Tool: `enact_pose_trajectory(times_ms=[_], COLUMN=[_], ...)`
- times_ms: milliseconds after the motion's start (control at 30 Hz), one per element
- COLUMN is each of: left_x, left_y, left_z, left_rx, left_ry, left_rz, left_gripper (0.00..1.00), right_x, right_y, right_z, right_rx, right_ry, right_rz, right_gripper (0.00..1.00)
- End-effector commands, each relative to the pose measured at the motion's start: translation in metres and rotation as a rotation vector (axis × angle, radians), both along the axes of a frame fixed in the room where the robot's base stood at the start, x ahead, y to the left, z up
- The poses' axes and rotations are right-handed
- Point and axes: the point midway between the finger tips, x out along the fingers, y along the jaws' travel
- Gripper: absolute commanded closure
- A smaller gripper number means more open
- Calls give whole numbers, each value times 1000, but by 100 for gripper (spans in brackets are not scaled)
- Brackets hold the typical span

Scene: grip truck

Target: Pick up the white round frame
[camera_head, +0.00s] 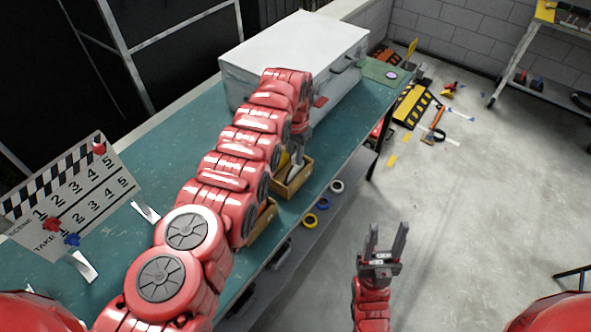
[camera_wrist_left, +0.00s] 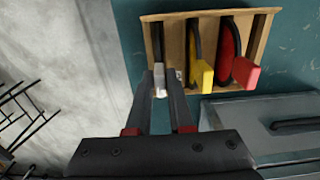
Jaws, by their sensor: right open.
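The white round frame (camera_wrist_left: 159,80) stands at the left end of a wooden rack (camera_wrist_left: 257,40), and its pale tab shows in the left wrist view. My left gripper (camera_wrist_left: 160,78) reaches to it with one finger on each side of the tab. The fingers are close to the tab, but I cannot tell whether they press on it. In the head view my left arm largely hides the rack (camera_head: 296,182) and the gripper. My right gripper (camera_head: 386,230) is open and empty, low over the floor beside the table.
A yellow piece (camera_wrist_left: 200,73) and a red piece (camera_wrist_left: 243,72) stand in the rack beside the white one. A large grey case (camera_head: 290,52) sits close behind on the teal table (camera_head: 130,215). A clapperboard (camera_head: 75,195) stands at left. Tape rolls (camera_head: 323,203) lie below the table edge.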

Motion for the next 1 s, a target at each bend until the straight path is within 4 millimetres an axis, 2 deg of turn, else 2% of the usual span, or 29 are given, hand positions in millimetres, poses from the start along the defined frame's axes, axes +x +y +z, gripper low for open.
enact_pose_trajectory(times_ms=[33, 100, 1000], left_x=[0, 0, 0], left_y=[0, 0, 0], left_z=[0, 0, 0], left_rx=[0, 0, 1], left_ry=[0, 0, 1], left_rz=[0, 0, 0], left_gripper=[91, 100, 100], right_x=[0, 0, 0], right_y=[0, 0, 0], right_z=[0, 0, 0], right_rx=[0, 0, 0], right_ry=[0, 0, 0], right_rz=[0, 0, 0], right_gripper=[50, 50, 50])
